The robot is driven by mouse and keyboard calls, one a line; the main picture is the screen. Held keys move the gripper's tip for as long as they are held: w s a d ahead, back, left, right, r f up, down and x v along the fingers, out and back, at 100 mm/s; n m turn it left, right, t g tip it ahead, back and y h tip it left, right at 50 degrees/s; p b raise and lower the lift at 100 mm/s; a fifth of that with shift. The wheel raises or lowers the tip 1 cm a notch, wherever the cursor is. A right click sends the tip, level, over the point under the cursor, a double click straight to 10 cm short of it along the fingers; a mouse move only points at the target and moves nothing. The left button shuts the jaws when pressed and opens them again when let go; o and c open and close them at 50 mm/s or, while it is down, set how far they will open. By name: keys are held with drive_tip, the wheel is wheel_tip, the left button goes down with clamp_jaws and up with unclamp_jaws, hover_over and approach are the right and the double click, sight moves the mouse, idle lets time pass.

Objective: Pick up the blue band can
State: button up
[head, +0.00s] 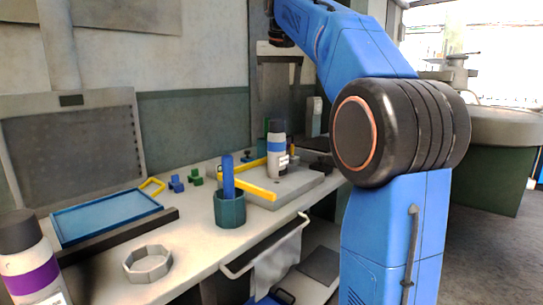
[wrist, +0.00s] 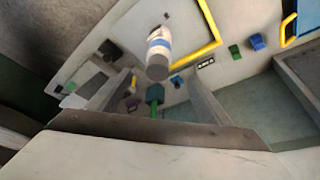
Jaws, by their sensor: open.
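The blue band can (head: 277,150) is white with a blue band and a dark lid. It stands upright on a grey plate on the bench in the head view, behind the yellow square. In the wrist view the can (wrist: 159,45) shows at the upper middle, its dark lid toward the camera. My gripper (wrist: 163,82) is open, with its two grey fingers spread wide apart. The can appears beyond the fingertips, with no contact visible.
A purple band can (head: 30,265) stands at the front left. A blue tray (head: 105,216), a grey octagonal ring (head: 148,264), a teal cup (head: 230,208) holding a blue piece and a yellow square (head: 250,187) lie on the bench. A cloth (head: 277,268) hangs on the front rail.

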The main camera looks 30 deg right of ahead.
sight(277, 121)
drive_tip(key=x, duration=1.1)
drive_tip(key=shift+f, duration=0.25)
drive_tip(key=shift+x, duration=2.55)
drive_tip(key=shift+w+d+r, duration=0.1)
drive_tip(key=shift+d, duration=0.1)
clamp_jaws()
